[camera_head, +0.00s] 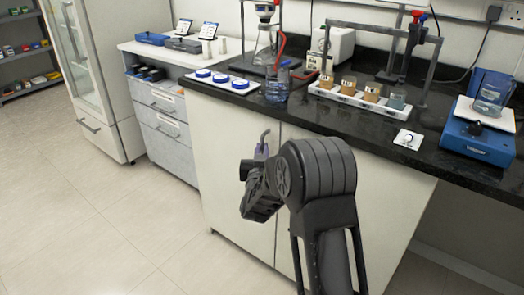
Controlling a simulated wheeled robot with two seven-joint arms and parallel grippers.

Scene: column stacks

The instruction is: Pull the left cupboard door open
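The left cupboard door (225,165) is a plain cream panel under the black counter. It looks flush with the cream right door (395,195), with a thin dark seam between them. A grey bar handle (265,137) stands near the left door's upper right edge. My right gripper (260,157) is at the handle's lower part, in front of the left door. My dark wrist and forearm hide much of its fingers, so I cannot tell whether they are shut on the handle. My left gripper is not in view.
The black counter (345,122) above holds a rack of beakers (362,98), a glass beaker (277,86) near its edge and a blue balance (478,140). Grey drawers (168,135) stand left of the cupboard. The tiled floor (110,225) in front is clear.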

